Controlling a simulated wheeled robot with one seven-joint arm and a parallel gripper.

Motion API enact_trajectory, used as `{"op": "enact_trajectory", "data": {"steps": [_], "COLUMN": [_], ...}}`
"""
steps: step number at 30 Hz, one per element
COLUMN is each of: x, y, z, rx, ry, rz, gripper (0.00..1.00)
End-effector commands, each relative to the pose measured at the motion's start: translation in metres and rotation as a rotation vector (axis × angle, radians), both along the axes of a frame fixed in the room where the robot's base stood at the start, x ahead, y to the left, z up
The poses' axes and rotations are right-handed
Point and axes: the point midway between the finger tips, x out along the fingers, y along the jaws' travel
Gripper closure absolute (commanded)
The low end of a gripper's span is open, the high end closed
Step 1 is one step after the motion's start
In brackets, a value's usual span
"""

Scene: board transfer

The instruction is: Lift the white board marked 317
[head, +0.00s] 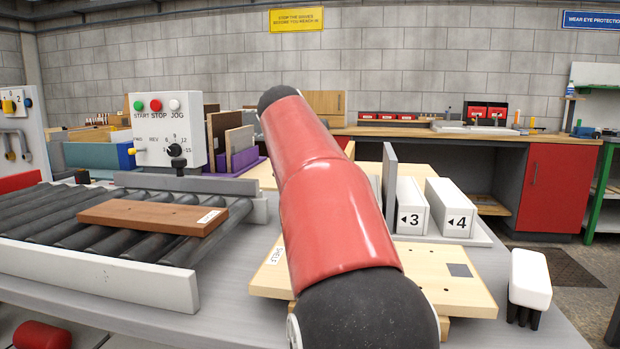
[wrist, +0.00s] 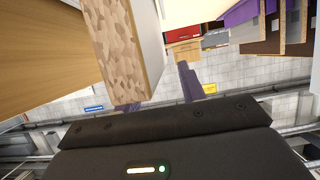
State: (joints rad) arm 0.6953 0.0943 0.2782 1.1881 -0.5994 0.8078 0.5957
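No marking 317 can be read in either view. In the wrist view, a board with a speckled chipboard edge and a pale side face (wrist: 150,35) reaches down close to my gripper (wrist: 158,92); I cannot tell whether it is the one marked 317. My gripper's two dark purple-grey fingers stand apart. The right finger shows clear of the board, while the left is partly hidden behind the board's end. Nothing is visibly clamped between them. In the head view my red arm link covers the middle, and my gripper is hidden.
A brown labelled board (head: 155,214) lies on the roller conveyor (head: 50,213). Upright boards stand in a purple rack (head: 245,160) behind the control box (head: 166,128). White blocks marked 3 (head: 412,206) and 4 (head: 451,207) stand right of my arm, near a wooden SHELF plate (head: 450,290).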

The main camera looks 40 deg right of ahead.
Motion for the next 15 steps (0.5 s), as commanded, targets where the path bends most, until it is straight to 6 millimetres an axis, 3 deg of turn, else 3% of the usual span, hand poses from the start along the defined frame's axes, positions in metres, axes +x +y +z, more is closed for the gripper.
{"op": "enact_trajectory", "data": {"steps": [3,10,15], "x": [0.0090,0.0105,0.0104], "y": [-0.0121,-0.0135,-0.0134], "z": [-0.0055,-0.0064,-0.0065], "rx": [0.002,0.000,0.001], "ry": [0.000,-0.002,-0.001], "rz": [-0.002,-0.001,-0.001], "gripper": [0.60,0.60,0.81]}}
